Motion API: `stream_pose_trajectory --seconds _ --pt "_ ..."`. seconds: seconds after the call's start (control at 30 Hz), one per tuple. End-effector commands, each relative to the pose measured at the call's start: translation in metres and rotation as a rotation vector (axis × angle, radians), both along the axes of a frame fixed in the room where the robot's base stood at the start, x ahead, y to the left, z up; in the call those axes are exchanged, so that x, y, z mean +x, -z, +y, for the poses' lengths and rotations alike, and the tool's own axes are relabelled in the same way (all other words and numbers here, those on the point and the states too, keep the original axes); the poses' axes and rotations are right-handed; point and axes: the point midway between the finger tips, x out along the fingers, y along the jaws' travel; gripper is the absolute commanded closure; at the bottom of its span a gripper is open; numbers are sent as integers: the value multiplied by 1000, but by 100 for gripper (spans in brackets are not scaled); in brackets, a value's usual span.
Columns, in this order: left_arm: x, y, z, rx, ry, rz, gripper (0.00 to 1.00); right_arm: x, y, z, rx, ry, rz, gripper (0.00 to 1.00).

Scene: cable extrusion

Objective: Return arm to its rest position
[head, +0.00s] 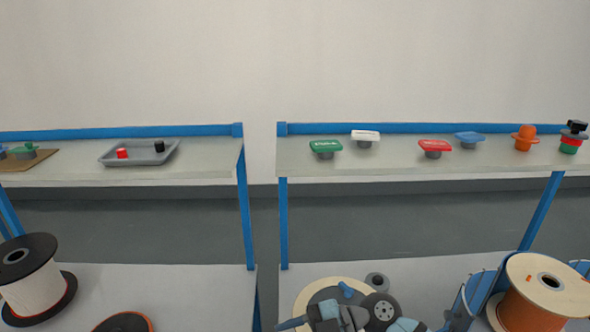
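Dark grey and light blue jointed parts (358,316), which look like my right arm, show at the bottom centre-right in the head view. They are in front of a beige-rimmed spool (305,293) on the lower shelf and hide part of it. No gripper fingers can be made out there, so I cannot tell whether the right gripper is open or shut. Nothing can be seen held. My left arm and gripper are not in view.
Two blue-framed shelf units stand side by side with a narrow gap. The left top shelf (70,178) bears a grey tray (133,158); the right top shelf (400,167) bears several coloured parts. Spools, including an orange one (545,300), occupy the lower shelves.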

Motion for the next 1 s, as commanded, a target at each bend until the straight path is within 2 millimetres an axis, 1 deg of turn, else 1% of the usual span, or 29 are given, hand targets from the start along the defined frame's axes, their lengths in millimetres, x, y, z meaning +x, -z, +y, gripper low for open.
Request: stream_pose_trajectory --seconds 0.03,0.07,0.1,0.17,0.2,0.27,0.33,0.37,0.4,0.43,0.47,0.5,0.53,0.6,0.67,0.7,0.77,0.8,0.87,0.9,1.0 --pt "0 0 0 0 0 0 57 -6 -5 2 150 75 26 55" --pt "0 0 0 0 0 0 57 -5 -10 1 237 133 34 55" --pt "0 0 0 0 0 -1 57 -3 -15 -4 341 224 45 55" --pt "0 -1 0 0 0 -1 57 3 -17 -16 466 380 73 55" --pt "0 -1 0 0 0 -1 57 7 -14 -27 530 494 97 55" --pt "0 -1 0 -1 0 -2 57 14 -3 -47 590 678 138 55" --pt "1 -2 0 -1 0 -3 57 18 20 -74 606 899 200 55" --pt "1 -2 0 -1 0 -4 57 17 33 -86 596 993 232 55" --pt "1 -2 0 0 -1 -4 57 15 53 -103 567 1113 278 55" --pt "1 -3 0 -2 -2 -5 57 11 69 -115 534 1196 314 55" --pt "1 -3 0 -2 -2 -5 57 5 85 -125 495 1271 353 55" --pt "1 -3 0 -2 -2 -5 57 -4 106 -139 436 1358 404 55" --pt "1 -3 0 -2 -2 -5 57 -12 121 -147 388 1413 441 55" --pt "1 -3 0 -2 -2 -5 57 -32 152 -163 279 1505 521 55" --pt "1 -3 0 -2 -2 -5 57 -51 175 -173 186 1560 587 55" --pt "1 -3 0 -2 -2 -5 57 -64 189 -179 126 1586 628 55" --pt "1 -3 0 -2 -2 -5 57 -85 208 -186 38 1613 692 55" --pt "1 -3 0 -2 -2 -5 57 -99 219 -190 -18 1624 734 55" --pt "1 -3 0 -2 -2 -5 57 -121 234 -195 -102 1630 794 55" --pt "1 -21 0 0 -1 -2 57 -119 214 -195 -103 1629 786 55" --pt "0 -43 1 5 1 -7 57 -118 190 -196 -99 1628 770 55"
